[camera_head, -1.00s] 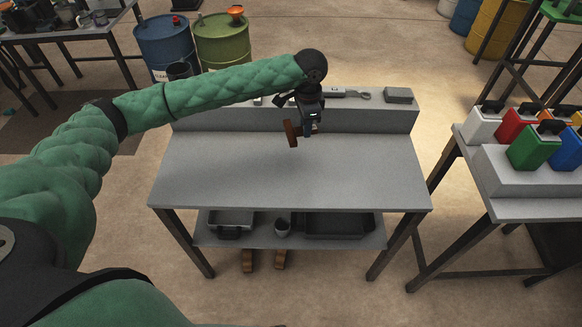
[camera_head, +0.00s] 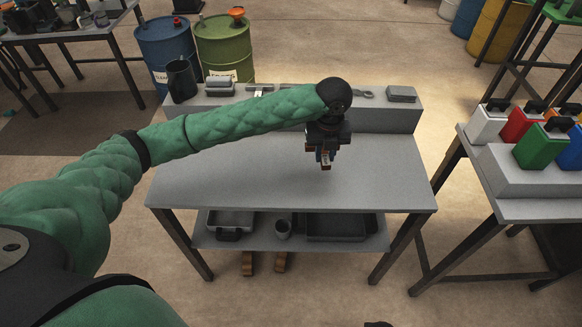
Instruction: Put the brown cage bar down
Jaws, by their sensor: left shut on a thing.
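My left gripper (camera_head: 324,164) is over the grey workbench (camera_head: 230,170), right of its middle, pointing down. It is shut on the brown cage bar (camera_head: 311,148), which shows only in small part beside and between the fingers. The gripper and my wrist hide most of the bar. I cannot tell whether the bar touches the bench top.
The bench top is bare around the gripper. A raised ledge at its back holds a dark mug (camera_head: 181,82) and a grey block (camera_head: 401,94). A side table (camera_head: 520,209) with coloured containers stands right. Trays lie on the lower shelf (camera_head: 262,238).

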